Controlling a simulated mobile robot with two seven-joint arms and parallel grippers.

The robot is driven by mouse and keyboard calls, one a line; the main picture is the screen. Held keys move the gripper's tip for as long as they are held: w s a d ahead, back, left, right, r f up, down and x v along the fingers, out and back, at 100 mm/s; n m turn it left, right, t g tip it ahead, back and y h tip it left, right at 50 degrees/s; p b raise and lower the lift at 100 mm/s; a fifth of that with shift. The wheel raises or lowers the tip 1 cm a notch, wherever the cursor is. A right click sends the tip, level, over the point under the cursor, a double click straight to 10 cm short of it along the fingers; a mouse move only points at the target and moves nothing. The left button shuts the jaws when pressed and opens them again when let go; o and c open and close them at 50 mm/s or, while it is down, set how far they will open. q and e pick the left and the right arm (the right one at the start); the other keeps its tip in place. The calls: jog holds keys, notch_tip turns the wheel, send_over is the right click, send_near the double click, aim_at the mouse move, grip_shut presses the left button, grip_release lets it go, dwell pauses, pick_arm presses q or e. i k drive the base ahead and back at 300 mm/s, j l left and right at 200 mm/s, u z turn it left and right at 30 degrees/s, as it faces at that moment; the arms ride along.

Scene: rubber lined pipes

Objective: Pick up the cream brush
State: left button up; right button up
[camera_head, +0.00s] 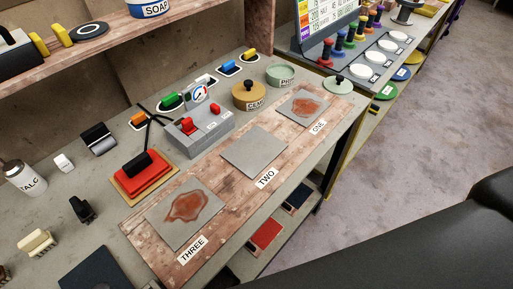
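A cream block with a bristly lower part (36,243), which looks like the cream brush, sits on the grey bench at the lower left. It stands apart from the objects around it. A black object with a similar shape (82,209) is behind it and to its right. Neither of my grippers shows in this view. A large dark shape at the lower right looks like part of my own body, with no fingers visible.
A dark square sheet (95,270) lies right of the cream brush. A TALC bottle (25,177) stands behind it. A red block on a tray (143,172) and a wooden board (218,193) with grey squares lie further right. A shelf (130,33) overhangs the back.

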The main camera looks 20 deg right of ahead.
aim_at(35, 243)
jog(key=u, duration=1.4)
jog(key=k+l, duration=0.25)
jog(key=i+l+u, duration=0.05)
